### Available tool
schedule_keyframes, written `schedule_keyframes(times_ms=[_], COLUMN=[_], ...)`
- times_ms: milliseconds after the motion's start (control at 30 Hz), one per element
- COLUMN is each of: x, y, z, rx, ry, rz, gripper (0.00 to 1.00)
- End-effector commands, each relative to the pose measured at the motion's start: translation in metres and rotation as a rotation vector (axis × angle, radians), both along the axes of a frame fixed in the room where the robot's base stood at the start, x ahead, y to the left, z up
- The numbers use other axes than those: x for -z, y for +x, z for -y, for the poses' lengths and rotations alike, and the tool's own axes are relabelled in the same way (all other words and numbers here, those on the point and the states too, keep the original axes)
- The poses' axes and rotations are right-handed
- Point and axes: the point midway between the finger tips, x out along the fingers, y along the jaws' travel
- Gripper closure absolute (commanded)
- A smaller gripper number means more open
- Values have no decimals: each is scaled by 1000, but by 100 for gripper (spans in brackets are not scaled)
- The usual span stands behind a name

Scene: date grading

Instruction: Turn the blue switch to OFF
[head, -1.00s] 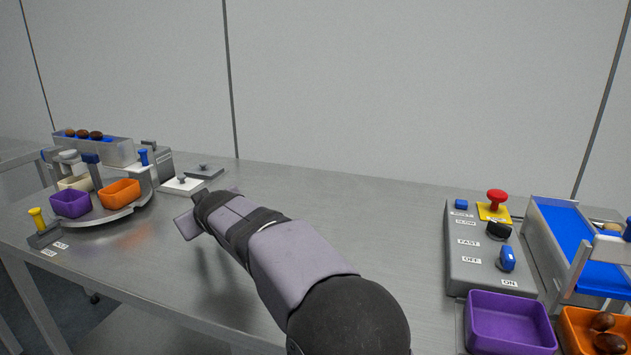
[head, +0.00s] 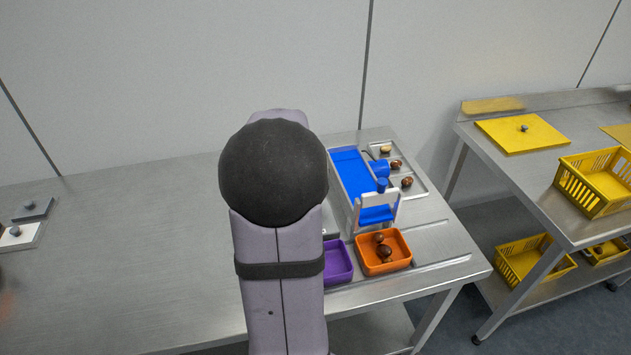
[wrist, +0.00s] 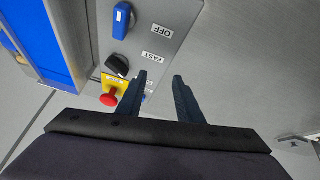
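The blue switch (wrist: 122,20) is a blue knob on the grey control box (wrist: 178,18), at the top left of the wrist view. The OFF label (wrist: 161,31) is right of it; the ON label is not in this view. My gripper (wrist: 160,78) is open and empty, its two dark fingers apart. In the wrist picture the fingers lie below and right of the blue switch, over the box's edge, and do not touch the switch. In the head view my arm hides the switch, most of the box and the gripper.
Also on the box are a black knob (wrist: 118,66) beside the FAST label (wrist: 152,57) and a red button (wrist: 109,99). A blue conveyor (head: 352,172) runs beside it. A purple bin (head: 338,262) and an orange bin (head: 384,252) with dates stand in front.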

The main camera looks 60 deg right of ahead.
Motion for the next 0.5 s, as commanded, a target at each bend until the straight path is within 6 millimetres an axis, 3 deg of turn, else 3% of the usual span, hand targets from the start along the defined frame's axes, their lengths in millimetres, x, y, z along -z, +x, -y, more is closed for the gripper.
schedule_keyframes(times_ms=[33, 200, 333, 500], x=[-20, -31, -34, -34], y=[-24, -76, -97, -107], z=[6, 10, 10, 9], rx=[47, 144, 186, 205], ry=[26, 91, 119, 132], rz=[-8, -17, -17, -16], gripper=[67, 67, 67, 67])
